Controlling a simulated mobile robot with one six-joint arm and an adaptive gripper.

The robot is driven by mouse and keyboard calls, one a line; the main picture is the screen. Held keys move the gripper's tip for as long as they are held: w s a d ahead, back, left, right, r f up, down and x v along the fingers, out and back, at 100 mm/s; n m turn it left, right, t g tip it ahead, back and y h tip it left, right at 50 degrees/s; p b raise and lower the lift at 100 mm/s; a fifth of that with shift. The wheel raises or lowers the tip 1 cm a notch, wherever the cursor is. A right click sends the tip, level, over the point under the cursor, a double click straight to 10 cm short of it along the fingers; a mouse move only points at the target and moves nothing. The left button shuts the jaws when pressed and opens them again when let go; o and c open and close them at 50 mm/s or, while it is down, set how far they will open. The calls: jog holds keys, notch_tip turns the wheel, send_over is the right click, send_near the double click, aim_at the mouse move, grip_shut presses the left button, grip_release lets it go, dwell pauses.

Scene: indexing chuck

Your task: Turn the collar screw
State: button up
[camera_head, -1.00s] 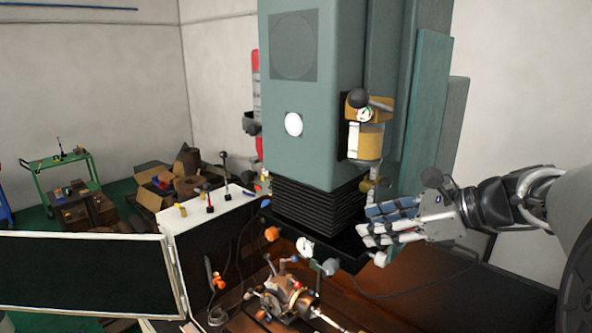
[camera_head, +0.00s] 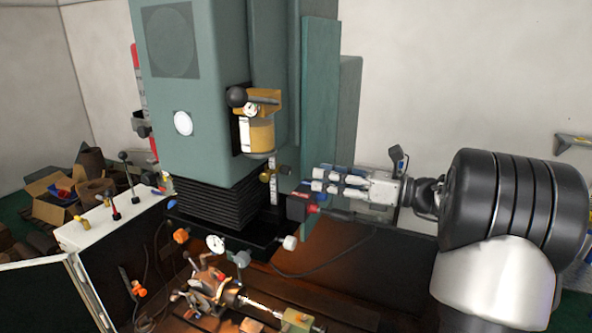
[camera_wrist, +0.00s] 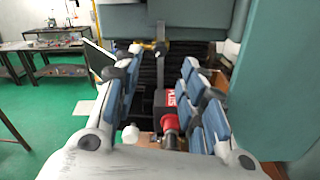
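The indexing chuck (camera_head: 212,286), a brownish metal device with small handles and a red part, sits on the brown machine table at the bottom of the head view. I cannot pick out the collar screw for certain. My gripper (camera_head: 316,182) is up and to the right of the chuck, beside the machine column and close to a dark box with a red knob (camera_head: 298,206). In the wrist view my gripper (camera_wrist: 158,72) has its two blue-padded fingers wide apart. The box and red knob (camera_wrist: 170,122) show in the gap between them; nothing appears gripped.
The green machine column (camera_head: 205,90) stands left of my gripper, with black bellows (camera_head: 225,203) below. A brass cylinder with a black ball handle (camera_head: 257,130) juts from it. A cable lies on the brown table (camera_head: 350,270). A white-topped cabinet (camera_head: 105,222) stands at left.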

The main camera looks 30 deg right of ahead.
aim_at(290, 171)
jog(key=p+x, duration=0.1)
jog(key=x, duration=0.7)
jog(key=shift+c, duration=0.3)
grip_shut()
